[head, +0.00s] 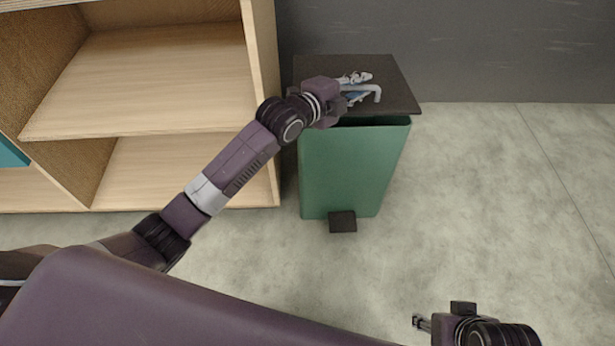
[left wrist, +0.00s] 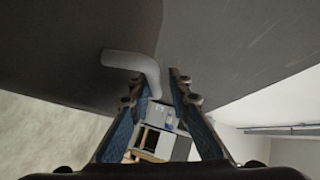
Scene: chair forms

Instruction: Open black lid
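A green bin (head: 352,170) stands on the floor beside the shelf unit. Its black lid (head: 395,75) sits over the top, and a dark gap shows between the lid's front edge and the bin's rim. A grey bent handle (head: 374,90) is on the lid. My left gripper (head: 355,87) is over the lid at the handle. In the left wrist view its fingers (left wrist: 154,90) are apart, with the handle's lower end (left wrist: 150,75) between the tips; contact is unclear. The dark lid surface (left wrist: 80,35) fills the upper part. My right gripper (head: 420,322) is low, far from the bin.
A wooden shelf unit (head: 150,80) stands left of the bin, close to it. A grey wall (head: 480,50) is behind. A small black pedal (head: 342,222) is at the bin's foot. The floor (head: 490,200) to the right is clear.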

